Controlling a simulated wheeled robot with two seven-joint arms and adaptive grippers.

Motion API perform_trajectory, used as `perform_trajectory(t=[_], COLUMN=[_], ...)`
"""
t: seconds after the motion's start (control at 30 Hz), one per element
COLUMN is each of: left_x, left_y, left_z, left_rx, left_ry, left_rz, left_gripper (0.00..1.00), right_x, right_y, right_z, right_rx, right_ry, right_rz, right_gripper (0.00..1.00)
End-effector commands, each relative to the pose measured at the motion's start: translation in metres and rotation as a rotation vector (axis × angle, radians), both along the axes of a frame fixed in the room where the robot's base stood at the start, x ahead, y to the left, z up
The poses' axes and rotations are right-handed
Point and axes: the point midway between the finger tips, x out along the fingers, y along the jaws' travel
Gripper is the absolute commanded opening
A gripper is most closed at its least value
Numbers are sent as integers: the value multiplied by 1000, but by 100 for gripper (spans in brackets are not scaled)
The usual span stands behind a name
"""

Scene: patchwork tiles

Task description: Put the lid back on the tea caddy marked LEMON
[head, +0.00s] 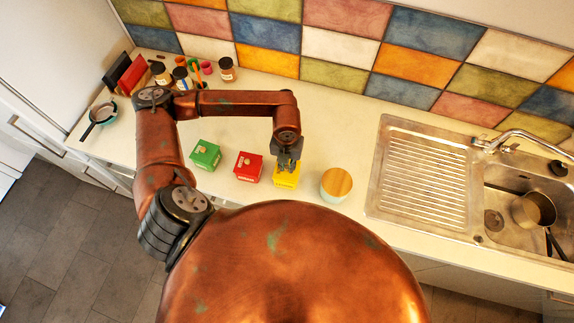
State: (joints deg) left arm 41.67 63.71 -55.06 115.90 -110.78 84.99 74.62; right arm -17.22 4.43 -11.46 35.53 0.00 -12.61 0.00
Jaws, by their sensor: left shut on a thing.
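A yellow tea caddy (287,179) stands on the counter in the head view, with small pale marking on its front that I cannot read. My left gripper (287,165) is directly over it, pointing down and shut on what looks like the yellow lid at the caddy's top. The fingers hide most of the lid, and I cannot tell whether it is seated or slightly above the caddy. A red caddy (248,168) and a green caddy (205,155) stand to the left, each with a lid and a small knob on top. My right gripper is not in view.
A round pot with a wooden top (336,183) stands close right of the yellow caddy. Further right are a ridged drainer (425,180) and a sink with a pan (533,209). Jars (227,70) stand by the tiled wall. The counter behind the round pot is clear.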

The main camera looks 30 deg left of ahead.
Motion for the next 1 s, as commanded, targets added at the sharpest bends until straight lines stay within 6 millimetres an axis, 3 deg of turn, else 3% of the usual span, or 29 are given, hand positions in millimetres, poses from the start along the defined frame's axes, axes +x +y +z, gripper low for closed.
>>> perform_trajectory(t=[1.0], left_x=[0], left_y=[0], left_z=[0], left_rx=[-1], left_ry=[-1], left_rz=[0], left_gripper=[0], right_x=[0], right_y=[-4], right_z=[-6], right_rx=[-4], right_ry=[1], right_rz=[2], right_gripper=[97])
